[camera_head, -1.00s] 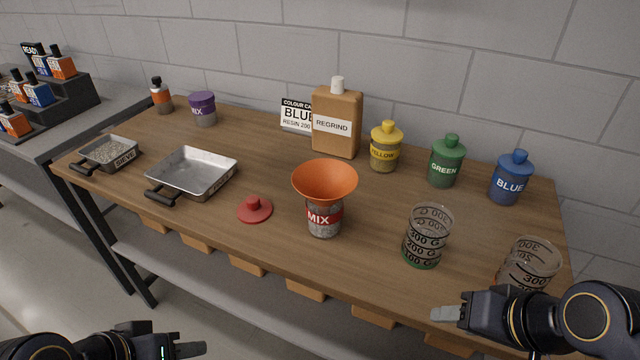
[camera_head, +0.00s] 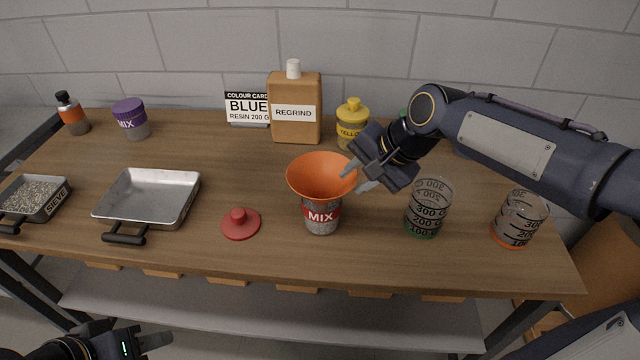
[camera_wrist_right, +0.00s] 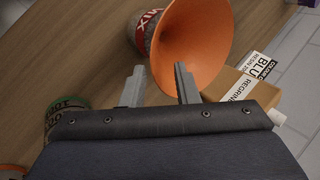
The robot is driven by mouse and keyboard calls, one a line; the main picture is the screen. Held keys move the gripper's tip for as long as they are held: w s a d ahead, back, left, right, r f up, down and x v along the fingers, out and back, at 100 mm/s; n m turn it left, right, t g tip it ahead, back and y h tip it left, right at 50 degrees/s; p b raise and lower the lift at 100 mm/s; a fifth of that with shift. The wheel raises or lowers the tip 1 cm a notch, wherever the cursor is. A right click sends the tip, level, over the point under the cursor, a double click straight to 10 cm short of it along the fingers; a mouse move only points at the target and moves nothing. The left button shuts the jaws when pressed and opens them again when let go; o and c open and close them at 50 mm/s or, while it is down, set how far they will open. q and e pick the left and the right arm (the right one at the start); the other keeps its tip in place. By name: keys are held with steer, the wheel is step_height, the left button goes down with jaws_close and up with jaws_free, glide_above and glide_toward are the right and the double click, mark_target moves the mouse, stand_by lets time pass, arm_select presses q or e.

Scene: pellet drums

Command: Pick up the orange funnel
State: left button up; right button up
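The orange funnel (camera_head: 322,174) sits upright in the mouth of the MIX jar (camera_head: 321,215), near the middle of the table. Its spout is hidden in the jar. My right gripper (camera_head: 356,180) is open at the funnel's right rim, one fingertip overlapping the rim in the head view. In the right wrist view the two fingers (camera_wrist_right: 158,72) stand apart, with the funnel (camera_wrist_right: 192,45) just beyond them; I cannot tell if they touch it. My left gripper (camera_head: 150,341) is at the bottom left, below the table edge, cut off by the frame.
A red lid (camera_head: 240,225) lies left of the jar. Clear measuring cups (camera_head: 428,210) stand to the right. The REGRIND bottle (camera_head: 295,112) and yellow jar (camera_head: 352,122) stand behind. A metal pan (camera_head: 150,198) is at left. My right arm covers the table's back right.

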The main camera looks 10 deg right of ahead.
mark_target(346, 185)
steer(key=x, duration=0.4)
steer(key=shift+a+f, duration=0.1)
steer(key=shift+f, duration=0.05)
steer(key=shift+c, duration=0.5)
jaws_close()
